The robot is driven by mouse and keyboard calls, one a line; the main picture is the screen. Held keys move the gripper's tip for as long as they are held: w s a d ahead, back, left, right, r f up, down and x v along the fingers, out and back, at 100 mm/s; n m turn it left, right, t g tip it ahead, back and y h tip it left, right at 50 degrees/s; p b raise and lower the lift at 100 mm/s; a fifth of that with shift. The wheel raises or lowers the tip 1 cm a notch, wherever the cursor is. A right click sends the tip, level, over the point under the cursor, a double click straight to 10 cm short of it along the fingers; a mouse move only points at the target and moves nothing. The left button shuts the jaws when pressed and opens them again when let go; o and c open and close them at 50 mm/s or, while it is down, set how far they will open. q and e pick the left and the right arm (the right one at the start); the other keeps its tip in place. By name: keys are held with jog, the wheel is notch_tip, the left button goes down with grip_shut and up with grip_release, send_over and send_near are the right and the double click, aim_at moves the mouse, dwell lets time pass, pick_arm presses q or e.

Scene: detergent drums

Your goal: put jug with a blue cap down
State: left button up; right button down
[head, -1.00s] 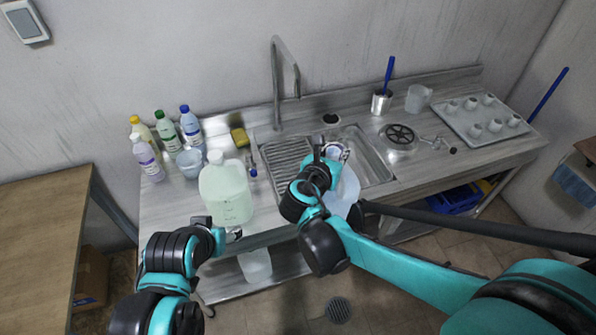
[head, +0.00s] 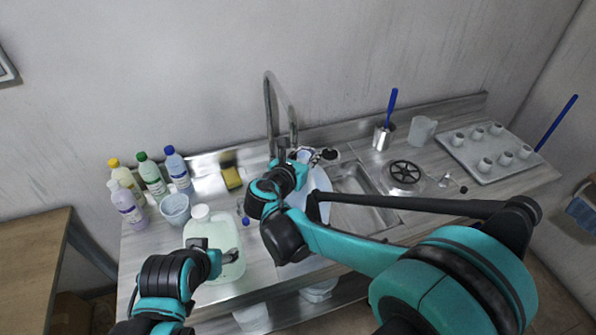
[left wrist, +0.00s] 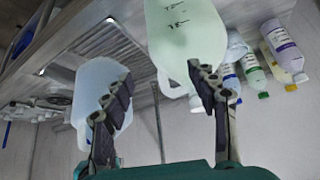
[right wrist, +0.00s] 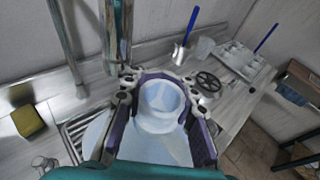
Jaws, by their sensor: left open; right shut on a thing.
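The pale blue translucent jug (head: 321,187) is in my right gripper (head: 301,160), over the ribbed drainer side of the sink; my arm hides much of it. In the right wrist view its whitish-blue cap and neck (right wrist: 160,100) sit between the two fingers. The jug also shows in the left wrist view (left wrist: 98,80). I cannot tell whether its base touches the counter. My left gripper (head: 230,256) is open and empty, in front of the pale green jug with a white cap (head: 218,232), which stands on the counter (head: 260,272).
Several detergent bottles (head: 152,175), a white cup (head: 175,207) and a yellow sponge (head: 231,177) are at the counter's left. A tall faucet (head: 268,115) rises behind the sink (head: 362,208). A brush holder (head: 382,138), a clear jug (head: 421,130) and a tray of cups (head: 480,170) are at the right.

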jog(key=w+f, duration=0.1)
jog(key=w+a+f, duration=0.1)
jog(key=w, duration=0.1)
jog(key=w+a+f, duration=0.1)
jog(key=shift+w+a+b, duration=0.15)
jog(key=shift+w+b, duration=0.1)
jog(key=shift+b, duration=0.05)
jog(key=shift+w+f, duration=0.1)
jog(key=shift+f, duration=0.05)
jog(key=shift+a+f+b, duration=0.1)
jog(key=shift+f+b, duration=0.45)
jog(key=shift+f, duration=1.45)
jog(key=shift+f+b, duration=0.5)
jog(key=c, duration=1.2)
grip_release()
jog(key=shift+r, duration=0.1)
